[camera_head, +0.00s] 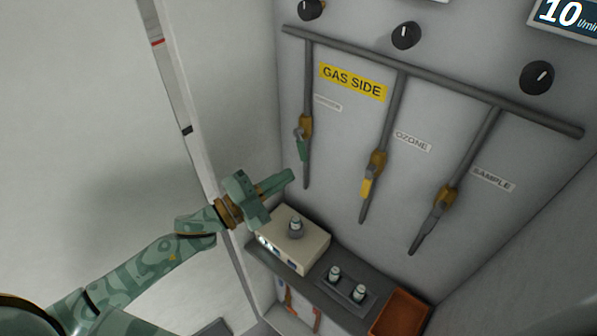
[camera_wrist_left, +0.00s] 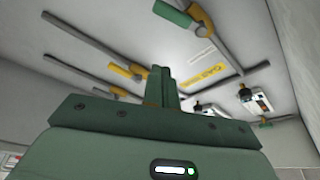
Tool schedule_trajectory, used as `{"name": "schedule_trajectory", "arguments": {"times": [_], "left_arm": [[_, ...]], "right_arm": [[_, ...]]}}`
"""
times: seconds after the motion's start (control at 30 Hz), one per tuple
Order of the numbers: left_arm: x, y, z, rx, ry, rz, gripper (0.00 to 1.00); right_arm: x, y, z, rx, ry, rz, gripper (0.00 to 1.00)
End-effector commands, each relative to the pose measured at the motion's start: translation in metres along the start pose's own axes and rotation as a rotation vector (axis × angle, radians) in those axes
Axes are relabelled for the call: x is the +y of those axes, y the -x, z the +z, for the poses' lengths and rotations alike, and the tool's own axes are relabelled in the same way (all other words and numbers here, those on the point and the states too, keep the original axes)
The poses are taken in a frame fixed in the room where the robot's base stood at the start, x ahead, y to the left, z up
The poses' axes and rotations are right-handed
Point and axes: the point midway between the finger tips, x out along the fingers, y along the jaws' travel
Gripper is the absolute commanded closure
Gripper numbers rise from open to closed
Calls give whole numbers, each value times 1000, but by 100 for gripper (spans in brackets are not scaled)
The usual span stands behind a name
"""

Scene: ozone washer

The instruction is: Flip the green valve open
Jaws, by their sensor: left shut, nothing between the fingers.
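The green valve (camera_head: 302,146) is on the leftmost of the pipes on the grey wall panel. Its green handle hangs down beside the pipe below a brass-coloured body. In the left wrist view the green handle (camera_wrist_left: 172,12) is at the top edge, partly cut off. My left gripper (camera_head: 291,175) is shut and empty. Its fingertips are just below and left of the green handle in the head view, apparently apart from it. The closed fingers (camera_wrist_left: 162,72) also show in the left wrist view. My right gripper is not in view.
A yellow-handled valve (camera_head: 367,186) and a grey-handled valve (camera_head: 436,212) are on pipes to the right. Below are a beige box (camera_head: 300,252), small bottles on a dark shelf and an orange bin (camera_head: 401,312). A white frame post (camera_head: 190,150) stands left of the panel.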

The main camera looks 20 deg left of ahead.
Motion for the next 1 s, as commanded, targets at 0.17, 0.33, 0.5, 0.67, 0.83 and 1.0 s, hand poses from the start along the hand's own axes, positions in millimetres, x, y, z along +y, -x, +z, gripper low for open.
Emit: {"name": "schedule_trajectory", "arguments": {"times": [0.17, 0.33, 0.5, 0.67, 0.83, 1.0], "left_arm": [[0, 18, 1, -1, -1, 1, 100], [-2, 21, 0, -1, -2, 0, 100], [-2, 20, 0, -1, -2, 0, 100], [-2, 20, 0, -1, -2, 0, 100], [-1, 20, 1, -29, 6, -4, 100], [4, 27, 12, -277, 59, -22, 100]], "right_arm": [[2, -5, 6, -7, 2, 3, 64], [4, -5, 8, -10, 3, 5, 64], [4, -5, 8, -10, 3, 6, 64], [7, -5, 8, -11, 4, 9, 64], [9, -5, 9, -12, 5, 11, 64], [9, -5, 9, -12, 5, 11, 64]]}}
